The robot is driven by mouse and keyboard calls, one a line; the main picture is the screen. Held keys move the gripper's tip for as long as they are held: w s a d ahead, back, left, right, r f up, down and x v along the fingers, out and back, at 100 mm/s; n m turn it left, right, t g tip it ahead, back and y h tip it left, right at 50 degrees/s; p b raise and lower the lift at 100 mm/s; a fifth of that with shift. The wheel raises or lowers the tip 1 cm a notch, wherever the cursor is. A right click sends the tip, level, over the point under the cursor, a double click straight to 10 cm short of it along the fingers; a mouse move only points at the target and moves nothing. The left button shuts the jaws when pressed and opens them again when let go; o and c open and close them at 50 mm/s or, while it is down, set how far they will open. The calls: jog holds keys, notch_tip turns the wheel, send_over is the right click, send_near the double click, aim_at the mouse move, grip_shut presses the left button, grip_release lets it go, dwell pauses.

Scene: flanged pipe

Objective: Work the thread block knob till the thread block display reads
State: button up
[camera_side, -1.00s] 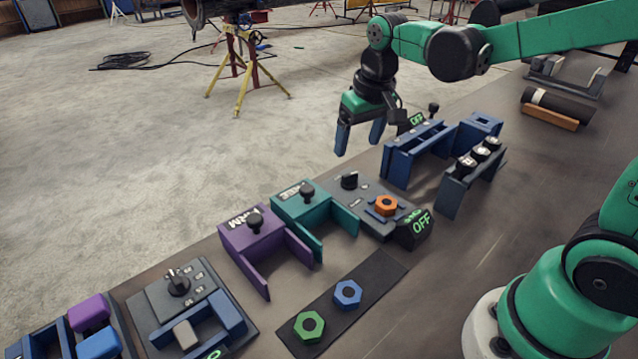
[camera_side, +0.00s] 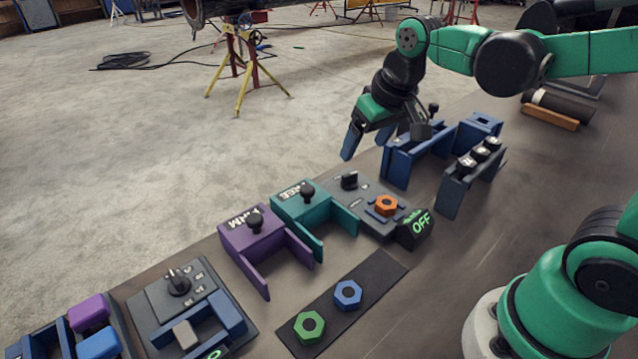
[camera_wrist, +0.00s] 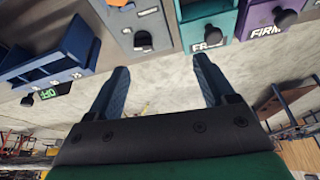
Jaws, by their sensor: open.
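A grey block (camera_side: 372,219) with an orange hex nut (camera_side: 387,204) fits the thread block; no readable label confirms this. Its black knob (camera_side: 349,181) stands at the back left of its top. Its display (camera_side: 421,222) reads OFF in green. In the wrist view the knob (camera_wrist: 143,40) shows just beyond and between my fingertips. My gripper (camera_side: 368,141) is open and empty, tilted, in the air behind the block, and apart from the knob. In the wrist view both fingers of my gripper (camera_wrist: 161,68) are spread apart.
A teal block (camera_side: 302,208) and a purple block (camera_side: 255,240), each with a black knob, stand to the left. A blue bracket (camera_side: 398,160) is close on the right of my gripper. Green (camera_side: 309,326) and blue (camera_side: 348,294) nuts lie on a dark mat in front.

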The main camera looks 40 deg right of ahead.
aim_at(351, 175)
jog(key=w+d+f+g, duration=0.1)
jog(key=w, duration=0.1)
jog(key=w+d+f+m+g, duration=0.1)
jog(key=f, duration=0.1)
jog(key=w+d+f+g, duration=0.1)
jog(key=w, duration=0.1)
jog(key=shift+w+d+f+m+g, duration=0.25)
jog(key=shift+w+f+m+g, duration=0.05)
jog(key=shift+f+g, duration=0.1)
jog(key=shift+w+d+f, duration=0.1)
jog(key=shift+f, duration=3.05)
jog(key=shift+c, duration=0.3)
grip_shut()
